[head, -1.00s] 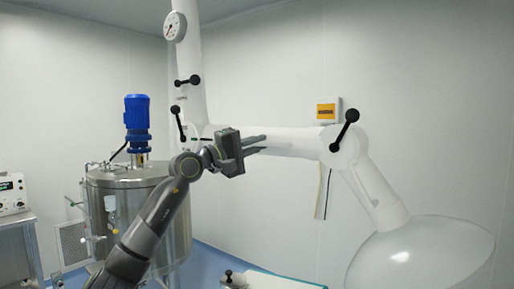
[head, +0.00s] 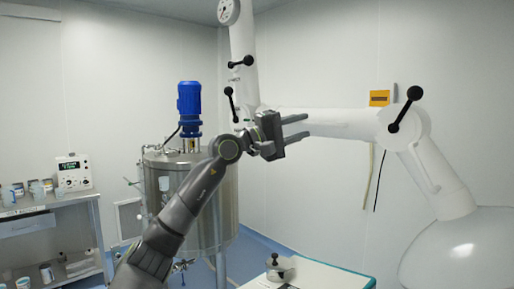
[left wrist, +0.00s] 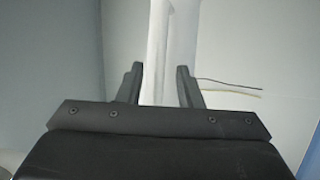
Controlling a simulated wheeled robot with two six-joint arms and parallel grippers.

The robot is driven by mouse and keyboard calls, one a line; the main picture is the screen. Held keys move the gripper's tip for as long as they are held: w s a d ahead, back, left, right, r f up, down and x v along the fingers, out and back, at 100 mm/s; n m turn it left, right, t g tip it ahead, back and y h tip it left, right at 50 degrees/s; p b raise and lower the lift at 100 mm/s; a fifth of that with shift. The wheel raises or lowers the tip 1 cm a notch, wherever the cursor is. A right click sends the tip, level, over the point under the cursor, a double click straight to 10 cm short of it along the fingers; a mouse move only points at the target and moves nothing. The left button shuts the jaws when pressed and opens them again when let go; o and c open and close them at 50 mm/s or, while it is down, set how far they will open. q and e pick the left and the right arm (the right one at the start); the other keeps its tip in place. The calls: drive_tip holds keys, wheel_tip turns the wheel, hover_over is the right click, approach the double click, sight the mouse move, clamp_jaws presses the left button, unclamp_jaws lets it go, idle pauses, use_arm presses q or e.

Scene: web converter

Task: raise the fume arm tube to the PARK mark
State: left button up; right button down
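The white fume arm has an upright post (head: 243,50), a nearly level tube (head: 345,122) and a sloping end tube (head: 436,172) leading to a clear hood (head: 462,250). My left gripper (head: 305,127) is open at the left part of the level tube, its two fingers apart, one above the other, overlapping the tube in this view. In the left wrist view the fingers (left wrist: 160,70) are apart with a white tube beyond and between them; I cannot tell whether they touch it. No PARK mark is readable. My right gripper is out of view.
Black ball-ended handles sit at the arm's joints (head: 405,108). A steel vessel (head: 215,205) with a blue motor (head: 189,103) stands behind my left arm. A shelf with containers (head: 45,222) is at left. A white-topped surface (head: 320,275) lies below.

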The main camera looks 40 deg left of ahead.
use_arm(q)
drive_tip(key=b+v, duration=1.1)
drive_tip(key=v, duration=0.3)
drive_tip(key=shift+d, duration=0.1)
idle(0.3)
